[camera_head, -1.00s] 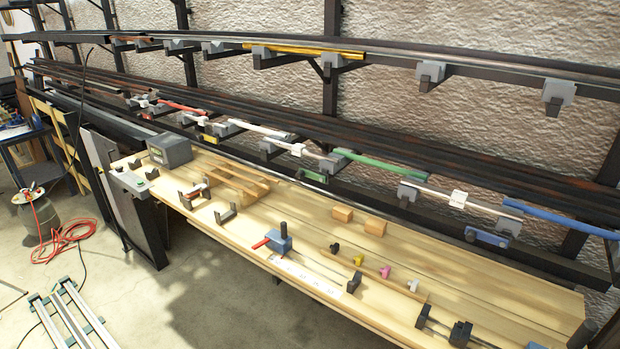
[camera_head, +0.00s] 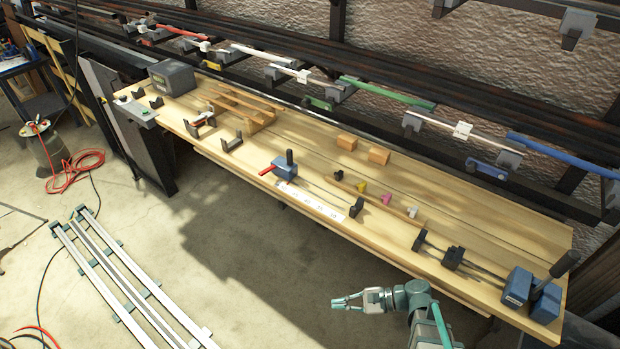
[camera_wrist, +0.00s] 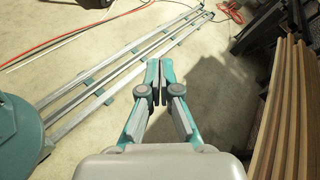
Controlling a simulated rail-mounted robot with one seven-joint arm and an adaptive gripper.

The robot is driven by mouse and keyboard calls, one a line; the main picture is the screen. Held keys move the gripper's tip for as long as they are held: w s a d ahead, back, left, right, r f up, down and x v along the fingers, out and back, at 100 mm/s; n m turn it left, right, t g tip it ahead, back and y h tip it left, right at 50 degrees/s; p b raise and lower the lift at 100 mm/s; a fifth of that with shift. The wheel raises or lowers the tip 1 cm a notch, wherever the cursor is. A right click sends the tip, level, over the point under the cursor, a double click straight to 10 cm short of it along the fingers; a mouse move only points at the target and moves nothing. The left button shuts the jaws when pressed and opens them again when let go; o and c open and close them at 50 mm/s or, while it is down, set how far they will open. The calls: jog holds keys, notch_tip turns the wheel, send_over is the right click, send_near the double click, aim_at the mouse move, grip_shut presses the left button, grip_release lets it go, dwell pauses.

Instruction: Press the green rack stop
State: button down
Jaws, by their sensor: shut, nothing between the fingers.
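A small green block (camera_head: 319,103), which looks like the green rack stop, sits low on the rack's lower rail in the head view, left of the green lath (camera_head: 388,92). My gripper (camera_head: 338,303) is far from it, in front of the bench near the bottom of the head view, pointing left over the floor. In the wrist view my gripper (camera_wrist: 161,77) has its fingers together with nothing between them. The green block does not show in the wrist view.
The wooden bench (camera_head: 470,235) lies between my gripper and the rack. It carries wooden blocks (camera_head: 378,156), a blue clamp (camera_head: 285,168) and a grey box (camera_head: 173,77). A blue rack stop (camera_head: 487,169) hangs to the right. White rails (camera_head: 110,268) lie on the floor.

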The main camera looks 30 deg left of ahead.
aim_at(316, 105)
jog(key=w+a+r+g+y, duration=0.1)
jog(key=a+r+y, duration=0.1)
jog(key=a+r, duration=0.45)
jog(key=w+a+r+g+y, duration=0.15)
jog(key=a+r, duration=0.25)
jog(key=r, duration=0.6)
jog(key=w+a+r+m+t+y+b, duration=0.2)
jog(key=w+a+r+m+t+b, duration=0.1)
jog(key=w, duration=0.6)
jog(key=w+a+r+m+t+y+b, duration=0.1)
jog(key=w+a+r+m+t+b, duration=0.2)
jog(key=w, duration=0.7)
jog(key=w+a+r+m+t+y+b, duration=0.2)
jog(key=w+r+m+t+b, duration=0.1)
jog(key=w, duration=0.7)
notch_tip(316, 105, up, 3)
jog(key=shift+w+a+f+m+t+y, duration=0.15)
jog(key=shift+a+m+t+y, duration=0.25)
jog(key=shift+m+t, duration=0.45)
jog(key=shift+a, duration=0.1)
jog(key=r+p+x, duration=0.1)
jog(key=p+x, duration=0.1)
jog(key=x, duration=0.4)
jog(key=r+p+x, duration=0.1)
jog(key=p+x, duration=0.1)
jog(key=x, duration=0.4)
jog(key=shift+r+p, duration=0.4)
jog(key=shift+d+f+b, duration=0.15)
jog(key=shift+d+b, duration=0.05)
jog(key=shift+b, duration=0.5)
